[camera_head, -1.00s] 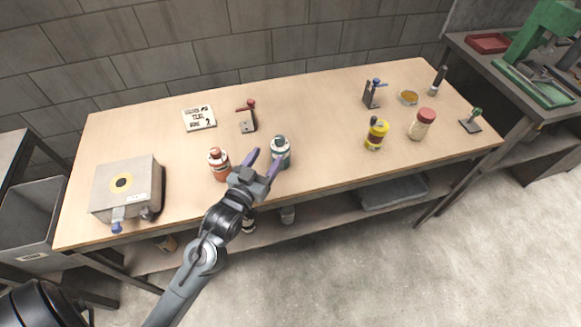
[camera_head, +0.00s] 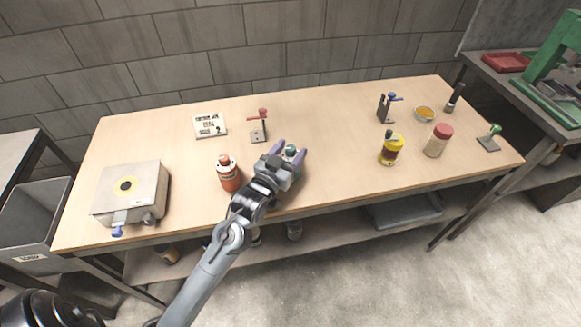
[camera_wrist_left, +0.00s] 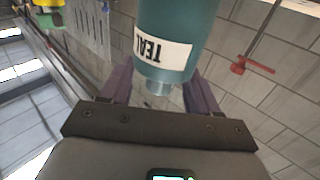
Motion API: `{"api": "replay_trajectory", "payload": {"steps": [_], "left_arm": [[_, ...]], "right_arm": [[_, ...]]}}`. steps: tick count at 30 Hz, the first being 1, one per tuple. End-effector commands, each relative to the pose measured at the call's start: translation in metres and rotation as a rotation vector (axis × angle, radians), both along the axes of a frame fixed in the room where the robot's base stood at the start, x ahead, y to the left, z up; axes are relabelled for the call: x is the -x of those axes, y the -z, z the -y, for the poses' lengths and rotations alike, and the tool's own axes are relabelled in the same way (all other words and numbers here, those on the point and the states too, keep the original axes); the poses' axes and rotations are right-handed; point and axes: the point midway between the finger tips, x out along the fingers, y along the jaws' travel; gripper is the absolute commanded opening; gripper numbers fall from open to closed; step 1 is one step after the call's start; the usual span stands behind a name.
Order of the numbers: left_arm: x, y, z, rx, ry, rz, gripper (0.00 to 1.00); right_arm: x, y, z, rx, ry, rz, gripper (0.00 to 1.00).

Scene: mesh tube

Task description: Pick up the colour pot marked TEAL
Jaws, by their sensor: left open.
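The teal pot (camera_head: 291,149) stands near the front edge of the table, right of the orange pot (camera_head: 228,174). Only its top shows in the head view, as my gripper hides the rest. In the left wrist view the teal pot (camera_wrist_left: 178,20) fills the upper middle, with a white label reading TEAL upside down. My left gripper (camera_head: 288,152) is open, with one purple finger on each side of the pot. The fingers also show beside it in the wrist view (camera_wrist_left: 158,92). Whether they touch it, I cannot tell. My right gripper is not in view.
A metal box (camera_head: 130,190) is at the left. A yellow pot (camera_head: 391,150) and a red-lidded jar (camera_head: 438,140) stand at the right. The table between is clear.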

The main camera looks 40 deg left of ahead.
Motion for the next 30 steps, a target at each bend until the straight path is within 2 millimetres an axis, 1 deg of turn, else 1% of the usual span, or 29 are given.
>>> {"api": "replay_trajectory", "payload": {"steps": [1, 6, 15, 27, 30], "left_arm": [[-0.007, 0.002, -0.003, -0.001, -0.001, 0.003, 0.61], [-0.022, 0.001, -0.005, 0.001, -0.001, 0.002, 0.61], [-0.025, 0.0, -0.006, 0.001, -0.001, 0.0, 0.61], [-0.025, 0.0, -0.006, 0.001, 0.0, 0.001, 0.0], [-0.025, 0.0, -0.006, 0.001, 0.0, 0.0, 0.0]], "right_arm": [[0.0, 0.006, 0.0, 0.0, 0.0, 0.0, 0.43], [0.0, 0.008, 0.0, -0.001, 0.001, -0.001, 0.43], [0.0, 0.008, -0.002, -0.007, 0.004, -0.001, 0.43], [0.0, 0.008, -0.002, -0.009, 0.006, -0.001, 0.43], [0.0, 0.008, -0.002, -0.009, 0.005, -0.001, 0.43]]}}
